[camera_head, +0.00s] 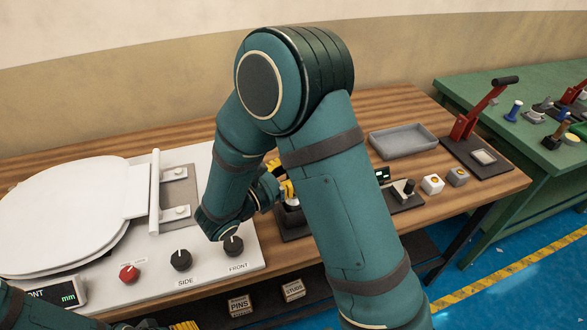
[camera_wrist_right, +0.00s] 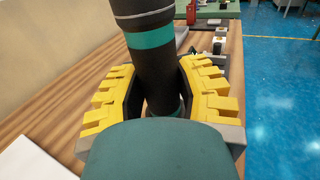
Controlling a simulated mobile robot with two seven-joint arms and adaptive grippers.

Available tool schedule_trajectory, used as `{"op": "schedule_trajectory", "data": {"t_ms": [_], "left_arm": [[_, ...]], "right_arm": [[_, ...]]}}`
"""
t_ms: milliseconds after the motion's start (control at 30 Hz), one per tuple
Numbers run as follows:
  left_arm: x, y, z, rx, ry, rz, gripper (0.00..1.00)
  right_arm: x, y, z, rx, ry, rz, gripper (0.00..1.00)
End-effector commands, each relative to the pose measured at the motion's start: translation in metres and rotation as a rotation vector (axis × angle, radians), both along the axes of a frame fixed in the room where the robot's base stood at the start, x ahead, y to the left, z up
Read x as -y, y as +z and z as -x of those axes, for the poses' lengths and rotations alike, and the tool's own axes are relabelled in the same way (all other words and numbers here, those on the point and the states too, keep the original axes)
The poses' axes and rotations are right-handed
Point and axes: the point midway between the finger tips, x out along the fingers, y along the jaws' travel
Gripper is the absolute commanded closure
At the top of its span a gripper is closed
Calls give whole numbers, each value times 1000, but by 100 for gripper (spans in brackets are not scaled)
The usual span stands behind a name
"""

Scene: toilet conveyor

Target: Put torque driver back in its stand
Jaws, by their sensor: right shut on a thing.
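The torque driver (camera_wrist_right: 155,60) is a black cylinder with a teal band. In the right wrist view it stands between the yellow fingers of my right gripper (camera_wrist_right: 165,100), which is shut on it. In the head view my right gripper (camera_head: 279,186) is over the wooden bench, and my own arm hides most of the driver. A dark base (camera_head: 292,226), perhaps the stand, shows just below the gripper, partly covered by my arm. I cannot tell whether the driver touches it.
A white toilet seat (camera_head: 65,205) lies on a panel with knobs at left. A grey tray (camera_head: 403,141), small blocks (camera_head: 433,184) and a red lever press (camera_head: 468,122) occupy the bench's right side. A green table (camera_head: 460,85) stands beyond.

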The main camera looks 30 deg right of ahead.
Motion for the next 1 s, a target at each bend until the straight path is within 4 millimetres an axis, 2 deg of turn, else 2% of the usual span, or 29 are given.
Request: {"op": "schedule_trajectory", "data": {"t_ms": [1000], "left_arm": [[0, -23, 0, 0, 0, 0, 38]], "right_arm": [[0, -36, 0, 1, 0, 1, 100]]}}
